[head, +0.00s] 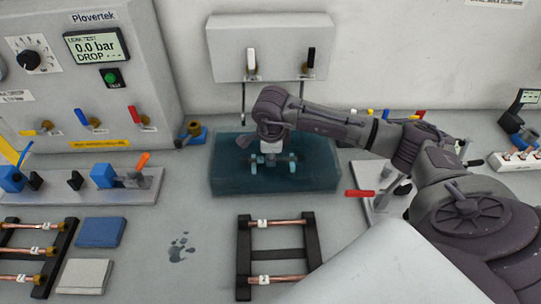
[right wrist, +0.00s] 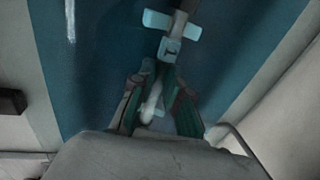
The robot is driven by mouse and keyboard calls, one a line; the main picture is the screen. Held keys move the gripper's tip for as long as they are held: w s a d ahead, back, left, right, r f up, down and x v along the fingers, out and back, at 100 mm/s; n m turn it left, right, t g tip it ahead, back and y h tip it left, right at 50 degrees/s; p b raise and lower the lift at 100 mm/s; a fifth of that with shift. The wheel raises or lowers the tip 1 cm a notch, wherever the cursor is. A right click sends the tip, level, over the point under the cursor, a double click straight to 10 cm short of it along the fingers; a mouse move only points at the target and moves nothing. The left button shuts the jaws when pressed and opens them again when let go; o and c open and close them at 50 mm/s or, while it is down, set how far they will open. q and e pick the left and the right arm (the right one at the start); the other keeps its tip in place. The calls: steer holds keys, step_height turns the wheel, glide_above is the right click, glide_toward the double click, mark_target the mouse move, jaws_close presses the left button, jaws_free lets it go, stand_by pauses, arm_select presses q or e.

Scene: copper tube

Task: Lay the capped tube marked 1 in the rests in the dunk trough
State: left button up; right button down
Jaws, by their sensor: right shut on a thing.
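The dunk trough (head: 225,178) is a clear box of blue-green water at the back middle of the bench; its water and edge also fill much of the right wrist view (right wrist: 232,95). My right gripper (head: 270,158) is down over the trough's middle, shut on the capped tube, whose pale tag (right wrist: 171,48) shows at the fingertips and seems to read 1. Pale blue rest pieces (right wrist: 185,25) show beside the tube in the wrist view, and rests (head: 291,163) show by the gripper in the head view. Whether the tube touches the rests is unclear; the gripper hides much of it. My left gripper is out of view.
A dark rack (head: 243,262) with tagged copper tubes stands in front of the trough; another rack (head: 62,250) is at left. A wall unit (head: 270,62) with two levers hangs behind the trough. A red-handled fixture (head: 362,193) stands to its right. Bench around the wet mark (head: 180,247) is clear.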

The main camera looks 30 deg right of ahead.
steer(key=shift+f+b, duration=0.25)
steer(key=shift+b, duration=0.1)
stand_by(0.6)
steer(key=c, duration=1.1)
jaws_free()
steer(key=shift+o, duration=0.2)
step_height(320, 180, up, 12)
steer(key=s+a, duration=0.1)
steer(key=s, duration=0.1)
steer(key=shift+a, duration=0.15)
